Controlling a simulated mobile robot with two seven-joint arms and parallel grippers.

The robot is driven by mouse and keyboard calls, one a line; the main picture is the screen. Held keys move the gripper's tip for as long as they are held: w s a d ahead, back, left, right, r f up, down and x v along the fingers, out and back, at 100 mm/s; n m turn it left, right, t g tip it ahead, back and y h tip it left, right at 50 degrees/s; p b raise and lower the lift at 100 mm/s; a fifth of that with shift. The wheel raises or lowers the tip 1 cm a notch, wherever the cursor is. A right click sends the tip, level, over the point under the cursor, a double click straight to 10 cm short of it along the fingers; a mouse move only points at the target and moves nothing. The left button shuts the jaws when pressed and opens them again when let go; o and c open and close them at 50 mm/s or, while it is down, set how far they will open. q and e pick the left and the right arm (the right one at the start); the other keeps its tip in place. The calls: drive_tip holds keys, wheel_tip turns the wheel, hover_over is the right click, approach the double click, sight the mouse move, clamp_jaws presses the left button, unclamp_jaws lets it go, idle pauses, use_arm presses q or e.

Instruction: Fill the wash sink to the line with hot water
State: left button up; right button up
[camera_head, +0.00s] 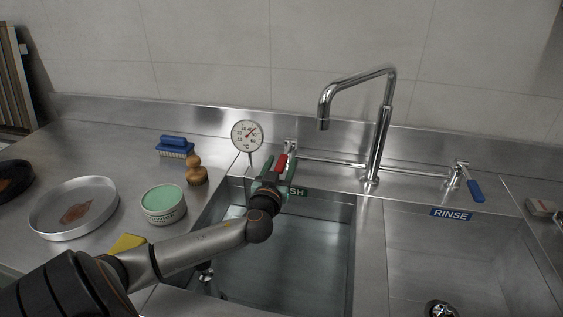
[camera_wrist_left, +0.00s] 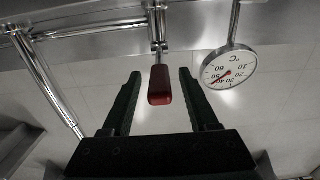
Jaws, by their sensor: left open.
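The wash sink (camera_head: 345,235) has a sign ending in "SH", partly hidden by my gripper. Its interior looks greyish-green; I cannot tell the water level or a fill line. The chrome faucet (camera_head: 385,115) has its spout tip over the back of the sinks, with no visible stream. The red tap handle (camera_head: 281,162) lies between the fingers of my open left gripper (camera_head: 279,172). In the left wrist view, the red handle (camera_wrist_left: 160,85) has a gap on each side from the left gripper's fingers (camera_wrist_left: 159,88). A dial thermometer (camera_head: 247,135) stands left of the handle.
A blue tap handle (camera_head: 475,190) is above the rinse sink (camera_head: 420,250). On the left counter are a round pan (camera_head: 45,215), a green-topped tin (camera_head: 163,204), a wooden-knobbed brush (camera_head: 195,172), a blue brush (camera_head: 174,145) and a yellow sponge (camera_head: 127,243).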

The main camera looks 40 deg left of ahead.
use_arm(q)
drive_tip(key=shift+w+a, duration=0.15)
drive_tip(key=shift+w, duration=0.15)
drive_tip(key=shift+c, duration=0.2)
clamp_jaws()
idle(1.1)
